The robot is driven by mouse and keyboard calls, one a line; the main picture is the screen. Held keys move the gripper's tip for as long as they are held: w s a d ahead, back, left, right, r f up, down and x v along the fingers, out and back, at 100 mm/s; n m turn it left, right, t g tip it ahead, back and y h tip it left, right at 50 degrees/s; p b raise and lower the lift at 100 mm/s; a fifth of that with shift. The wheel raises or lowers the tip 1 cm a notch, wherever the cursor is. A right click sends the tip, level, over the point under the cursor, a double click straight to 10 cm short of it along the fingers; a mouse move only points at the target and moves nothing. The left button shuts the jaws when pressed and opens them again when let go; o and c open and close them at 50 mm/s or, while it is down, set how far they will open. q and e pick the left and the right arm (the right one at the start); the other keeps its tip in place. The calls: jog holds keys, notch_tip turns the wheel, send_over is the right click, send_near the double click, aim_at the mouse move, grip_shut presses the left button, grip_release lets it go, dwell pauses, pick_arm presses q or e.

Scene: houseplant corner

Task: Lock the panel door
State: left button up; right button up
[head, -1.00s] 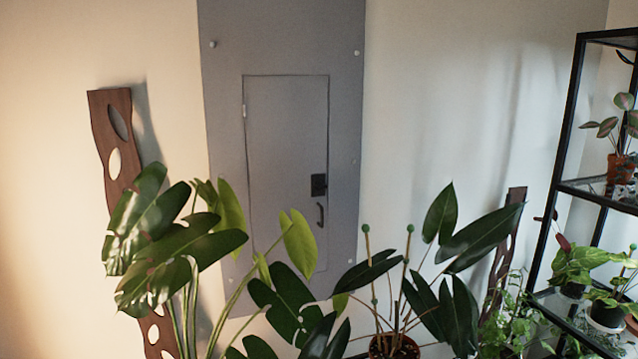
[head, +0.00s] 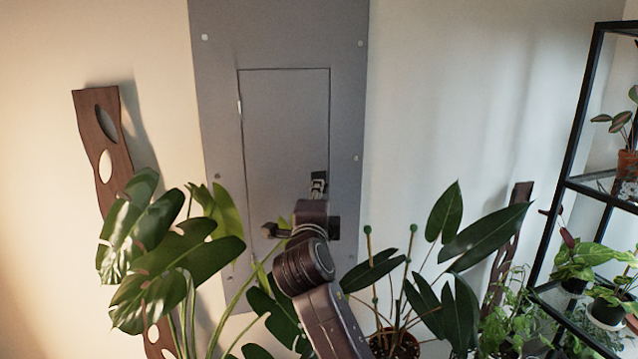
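The grey panel (head: 215,120) is mounted on the wall. Its door (head: 283,120) looks closed, lying flush in the frame. The dark lock (head: 319,175) is on the door's right edge, largely covered by my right gripper (head: 317,186). The gripper is at the lock, seen from behind and small, so I cannot tell whether its fingers are open or shut or whether they touch it. The door handle below the lock is hidden behind my dark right arm. My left gripper is not in view.
A broad-leaved plant (head: 175,265) stands in front at the left, and a potted plant (head: 398,345) at the lower right of the panel. A black shelf (head: 572,130) with several plants stands at the right. Brown wooden slats (head: 103,130) lean on the wall.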

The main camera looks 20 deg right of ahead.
jog(key=shift+p+x, duration=0.8)
jog(key=shift+x, duration=1.35)
jog(key=shift+f, duration=0.1)
grip_shut()
